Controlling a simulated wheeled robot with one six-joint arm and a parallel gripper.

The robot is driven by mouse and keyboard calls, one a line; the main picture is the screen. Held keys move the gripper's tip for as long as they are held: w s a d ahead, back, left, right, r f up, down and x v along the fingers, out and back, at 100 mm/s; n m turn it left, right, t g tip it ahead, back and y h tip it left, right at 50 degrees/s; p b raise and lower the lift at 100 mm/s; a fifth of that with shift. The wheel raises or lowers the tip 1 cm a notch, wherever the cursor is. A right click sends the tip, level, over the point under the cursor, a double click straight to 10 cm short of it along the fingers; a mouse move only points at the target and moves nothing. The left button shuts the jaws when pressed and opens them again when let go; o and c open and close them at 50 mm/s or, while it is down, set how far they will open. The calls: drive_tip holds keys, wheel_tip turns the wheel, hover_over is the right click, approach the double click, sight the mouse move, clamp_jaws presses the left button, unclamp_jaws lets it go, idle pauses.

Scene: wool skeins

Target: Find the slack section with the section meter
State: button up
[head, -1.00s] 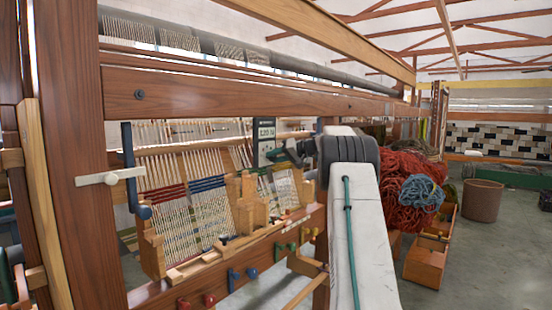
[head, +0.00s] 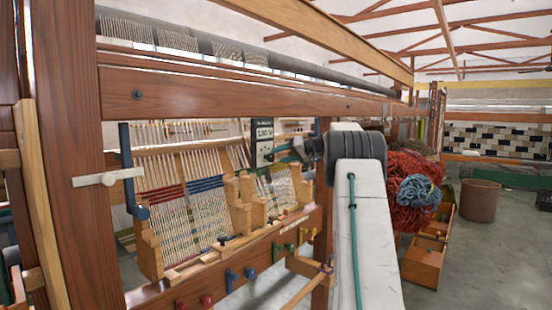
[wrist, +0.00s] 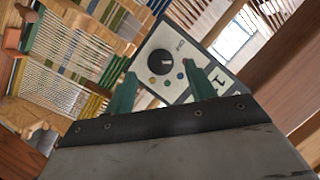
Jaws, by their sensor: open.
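The section meter (head: 263,141), a pale panel in a dark case with a lit number display, stands by the loom's warp in the head view. In the wrist view, the meter (wrist: 160,62) shows a black knob and small coloured buttons. My gripper (wrist: 160,70) is open, its two green fingers apart over the near part of the meter. I cannot tell whether they touch it. In the head view, my gripper (head: 284,153) is at the meter's right side, partly hidden by my arm. The warp sections (head: 190,205) have red, blue, green and pale bands.
The loom's thick beam (head: 230,106) runs above the meter, and a post (head: 75,160) stands at left. Coloured pegs (head: 232,280) line the lower rail. Red wool (head: 408,190), a wooden box (head: 425,262) and a basket (head: 480,200) are at right.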

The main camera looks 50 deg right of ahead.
drive_tip(key=v, duration=0.4)
idle(0.5)
